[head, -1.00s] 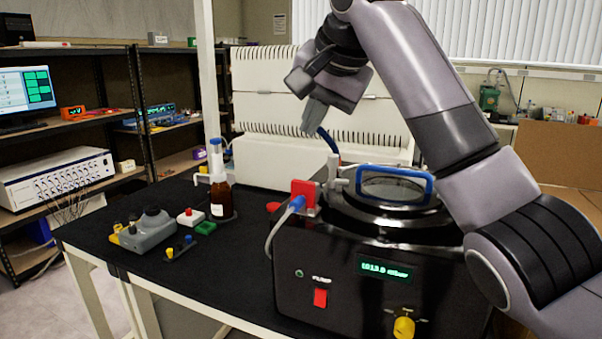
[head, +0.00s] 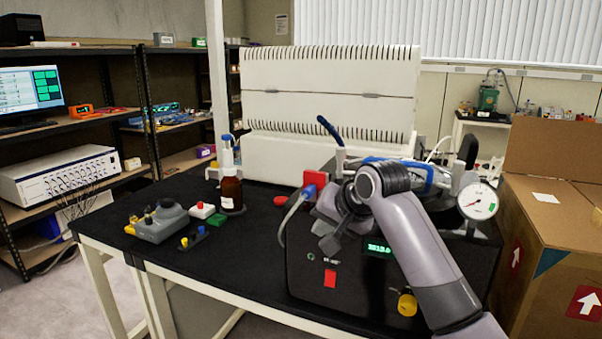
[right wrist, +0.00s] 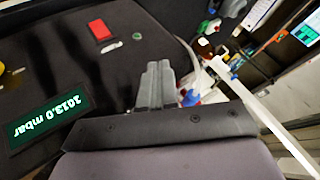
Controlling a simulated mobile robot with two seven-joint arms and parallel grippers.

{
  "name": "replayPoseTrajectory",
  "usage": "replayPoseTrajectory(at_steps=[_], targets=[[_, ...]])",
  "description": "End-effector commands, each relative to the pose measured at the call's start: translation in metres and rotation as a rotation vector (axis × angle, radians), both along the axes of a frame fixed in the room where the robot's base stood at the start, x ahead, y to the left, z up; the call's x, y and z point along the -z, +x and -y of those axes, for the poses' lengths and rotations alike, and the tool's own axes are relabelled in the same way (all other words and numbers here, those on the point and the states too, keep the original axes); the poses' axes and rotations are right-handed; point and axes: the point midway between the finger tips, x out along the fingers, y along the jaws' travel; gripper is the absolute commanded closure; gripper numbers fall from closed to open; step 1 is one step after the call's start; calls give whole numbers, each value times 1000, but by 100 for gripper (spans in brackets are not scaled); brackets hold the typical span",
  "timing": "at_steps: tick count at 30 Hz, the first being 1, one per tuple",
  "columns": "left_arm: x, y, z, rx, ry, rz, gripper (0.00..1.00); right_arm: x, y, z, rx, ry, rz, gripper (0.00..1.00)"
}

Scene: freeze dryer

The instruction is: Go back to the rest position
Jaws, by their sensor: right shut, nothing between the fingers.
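My right gripper (head: 328,244) is shut and empty. It hangs in front of the black freeze dryer (head: 320,265), near its front face and left of the pressure display (head: 380,248). In the right wrist view the closed grey fingers (right wrist: 156,84) point away from the camera, with the display (right wrist: 48,118) upside down to the left, reading 1013.0 mbar. My right arm comes in from the lower right and covers much of the dryer's lid and front. My left gripper is not in view.
A dial gauge (head: 478,201) stands at the dryer's right, beside an open cardboard box (head: 548,235). A red block (head: 315,181) with a blue connector and hose is close behind the gripper. A brown bottle (head: 232,192) and grey device (head: 160,222) stand left.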

Motion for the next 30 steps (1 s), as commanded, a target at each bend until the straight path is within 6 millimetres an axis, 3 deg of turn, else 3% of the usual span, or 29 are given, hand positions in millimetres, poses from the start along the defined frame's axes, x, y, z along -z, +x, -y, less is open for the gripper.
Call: replayPoseTrajectory(at_steps=[1,3,8,15,24,30], targets=[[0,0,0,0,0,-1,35,27,-2,6,-1,0,3,100],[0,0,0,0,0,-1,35,58,-6,12,-5,0,19,100],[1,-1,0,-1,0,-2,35,124,-21,29,-9,-17,63,100],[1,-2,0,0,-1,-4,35,214,-66,59,-12,-75,127,100],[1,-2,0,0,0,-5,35,299,-151,99,-33,-197,206,100],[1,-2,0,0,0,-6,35,334,-219,124,-68,-301,257,100]])
